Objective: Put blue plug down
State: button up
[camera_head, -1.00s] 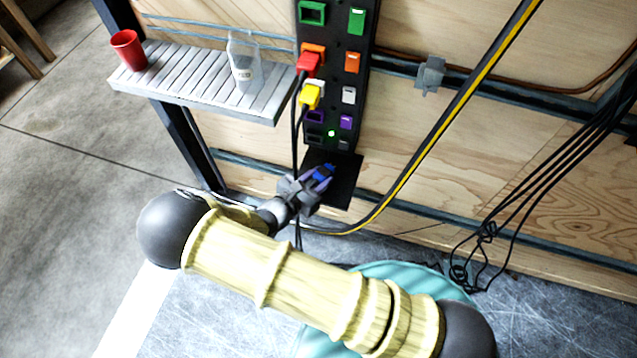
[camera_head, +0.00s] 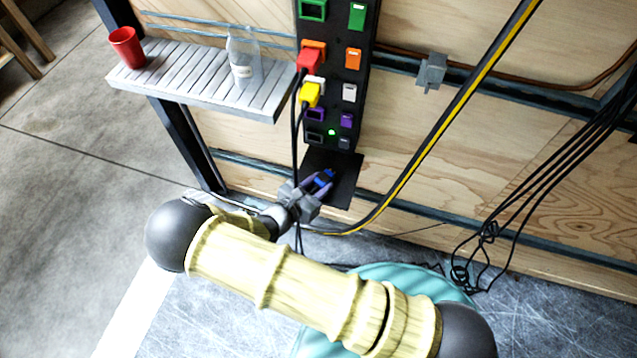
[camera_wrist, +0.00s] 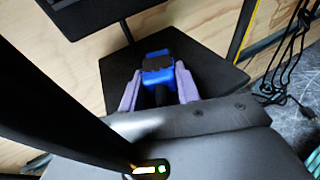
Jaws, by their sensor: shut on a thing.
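The blue plug (camera_head: 325,178) is between the purple fingers of my gripper (camera_head: 320,182), just over the small black shelf (camera_head: 345,190) below the socket panel. In the wrist view the blue plug (camera_wrist: 158,68) lies between the two fingers (camera_wrist: 158,90), which are shut on it, with the black shelf (camera_wrist: 203,72) under and around it. I cannot tell whether the plug touches the shelf. The plug's lower part is hidden by my gripper.
The black socket panel (camera_head: 333,75) holds a red plug (camera_head: 309,61) and a yellow plug (camera_head: 310,95) with hanging cords. A slatted shelf (camera_head: 190,80) at left carries a red cup (camera_head: 127,47) and a clear bottle (camera_head: 243,60). A black-and-yellow cable (camera_head: 430,135) runs at right.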

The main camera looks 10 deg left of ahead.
jog(key=o, duration=1.1)
jog(key=shift+f, duration=0.25)
jog(key=shift+c, duration=0.2)
jog(key=shift+s+d, duration=0.1)
jog(key=shift+d+f, duration=0.1)
jog(key=shift+r, duration=0.45)
jog(key=r+p+v, duration=0.1)
jog(key=p+v, duration=0.1)
jog(key=v, duration=1)
jog(key=shift+a, duration=0.2)
